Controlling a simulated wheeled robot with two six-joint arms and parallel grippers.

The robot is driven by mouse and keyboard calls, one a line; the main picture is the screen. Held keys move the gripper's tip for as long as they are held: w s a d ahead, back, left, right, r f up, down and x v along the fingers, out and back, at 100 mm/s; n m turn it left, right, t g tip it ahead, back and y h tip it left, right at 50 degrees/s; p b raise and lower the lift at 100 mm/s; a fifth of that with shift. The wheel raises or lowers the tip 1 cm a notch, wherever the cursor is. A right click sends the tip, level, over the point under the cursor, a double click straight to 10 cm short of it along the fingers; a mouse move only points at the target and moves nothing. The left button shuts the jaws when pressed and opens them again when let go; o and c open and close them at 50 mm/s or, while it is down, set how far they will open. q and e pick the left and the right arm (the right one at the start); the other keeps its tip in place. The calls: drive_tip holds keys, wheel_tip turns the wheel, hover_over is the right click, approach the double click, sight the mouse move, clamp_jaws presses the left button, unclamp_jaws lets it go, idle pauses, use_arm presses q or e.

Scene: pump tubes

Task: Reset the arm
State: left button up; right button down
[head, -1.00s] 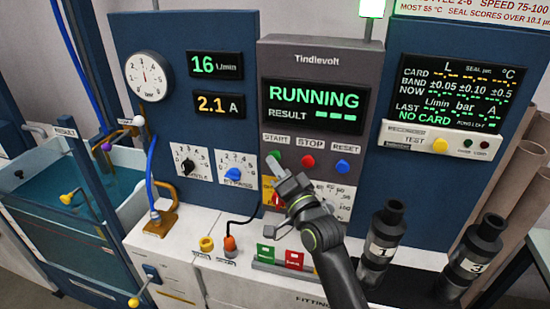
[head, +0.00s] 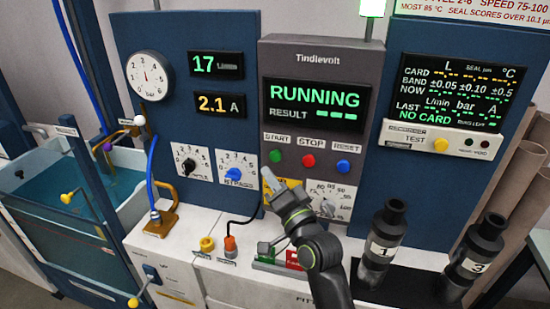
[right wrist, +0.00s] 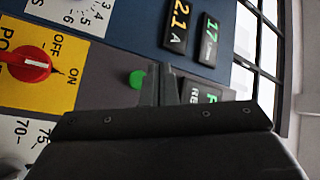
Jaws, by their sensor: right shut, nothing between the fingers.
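My right gripper (head: 268,180) is shut and empty. It is in front of the grey Tindlevolt panel (head: 318,52), just below and left of the green START button (head: 275,156). In the right wrist view the shut fingers (right wrist: 166,84) overlap the area beside the green button (right wrist: 137,78), and I cannot tell exactly how far they are from the panel. The display (head: 315,96) reads RUNNING. In the right wrist view a red power knob (right wrist: 27,64) sits on a yellow OFF/ON plate; the arm mostly hides it in the head view. My left gripper is not in view.
A red STOP button (head: 309,160) and a blue RESET button (head: 343,166) are to the right. Black tubes marked 1 (head: 383,245) and 3 (head: 473,262) stand right of my arm. A water tank (head: 125,185) is at left.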

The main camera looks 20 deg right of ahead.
drive_tip(key=s+d+f+n+g+h, duration=0.1)
drive_tip(key=s+d+f+n+g, duration=0.15)
drive_tip(key=s+f, duration=0.4)
drive_tip(key=s+d+f+n+g+h, duration=0.1)
drive_tip(key=s+d+f+n+g, duration=0.2)
drive_tip(key=f, duration=0.6)
drive_tip(key=s+d+f+n+g+h, duration=0.1)
drive_tip(key=s+d+f+g, duration=0.25)
drive_tip(key=s, duration=0.45)
drive_tip(key=s+d+f+n+g+h, duration=0.15)
drive_tip(key=s+f+g, duration=0.25)
drive_tip(key=s, duration=0.4)
drive_tip(key=s+d+f+n+g+h, duration=0.1)
drive_tip(key=s+d+f+g, duration=0.25)
drive_tip(key=s, duration=0.55)
wheel_tip(320, 180, down, 24)
drive_tip(key=d+g, duration=0.1)
drive_tip(key=s+a+f+g, duration=0.1)
drive_tip(key=s+f, duration=1.3)
drive_tip(key=f, duration=0.2)
drive_tip(key=shift+s+a+f+y, duration=0.2)
drive_tip(key=shift+s+y, duration=0.2)
drive_tip(key=shift+y, duration=0.05)
